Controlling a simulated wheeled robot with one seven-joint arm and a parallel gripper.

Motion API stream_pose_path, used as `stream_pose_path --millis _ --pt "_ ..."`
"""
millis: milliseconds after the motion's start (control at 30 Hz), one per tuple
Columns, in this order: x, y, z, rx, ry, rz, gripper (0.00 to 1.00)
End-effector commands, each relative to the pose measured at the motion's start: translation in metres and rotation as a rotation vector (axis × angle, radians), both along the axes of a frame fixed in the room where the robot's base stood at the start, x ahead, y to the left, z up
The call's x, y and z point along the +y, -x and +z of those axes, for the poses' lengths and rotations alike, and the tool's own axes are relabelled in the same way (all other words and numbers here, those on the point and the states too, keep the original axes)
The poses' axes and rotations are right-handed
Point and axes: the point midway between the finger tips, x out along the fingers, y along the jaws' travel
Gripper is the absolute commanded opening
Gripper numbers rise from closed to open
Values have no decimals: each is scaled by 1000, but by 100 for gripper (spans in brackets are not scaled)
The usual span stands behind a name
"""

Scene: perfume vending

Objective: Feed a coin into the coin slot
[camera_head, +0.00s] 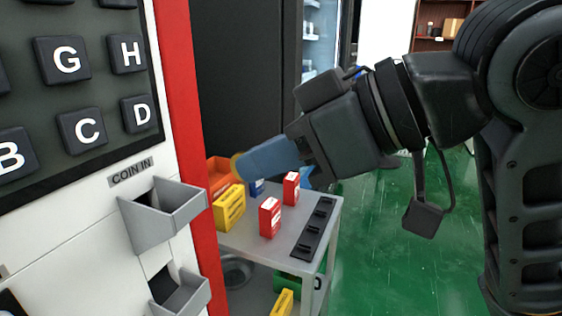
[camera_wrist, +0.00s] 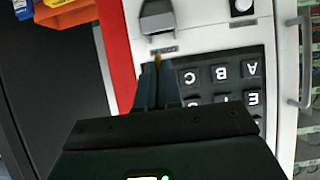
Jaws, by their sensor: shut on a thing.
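The vending machine's coin slot is a grey funnel-shaped tray (camera_head: 160,222) under a "COIN IN" label (camera_head: 131,172), at the left of the head view. It shows upside down at the top of the wrist view (camera_wrist: 157,18). My gripper (camera_head: 243,164) has blue fingers and is shut on a small gold coin (camera_head: 236,166), seen nearly edge-on. In the wrist view my gripper (camera_wrist: 158,72) points toward the slot with the coin (camera_wrist: 157,60) at its tips. In the head view, the coin appears right of and above the tray, apart from it.
A lettered keypad (camera_head: 80,85) is above the slot. A second grey tray (camera_head: 183,297) is below it. A red strip (camera_head: 180,90) edges the machine. A grey cart (camera_head: 262,246) behind holds red and yellow boxes and an orange bin.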

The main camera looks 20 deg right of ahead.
Motion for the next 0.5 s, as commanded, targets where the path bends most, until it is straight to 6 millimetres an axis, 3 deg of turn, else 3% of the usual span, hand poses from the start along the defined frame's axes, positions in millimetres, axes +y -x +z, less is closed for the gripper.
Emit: stream_pose_path --millis 500 --pt "36 -28 -16 1 2 1 0"
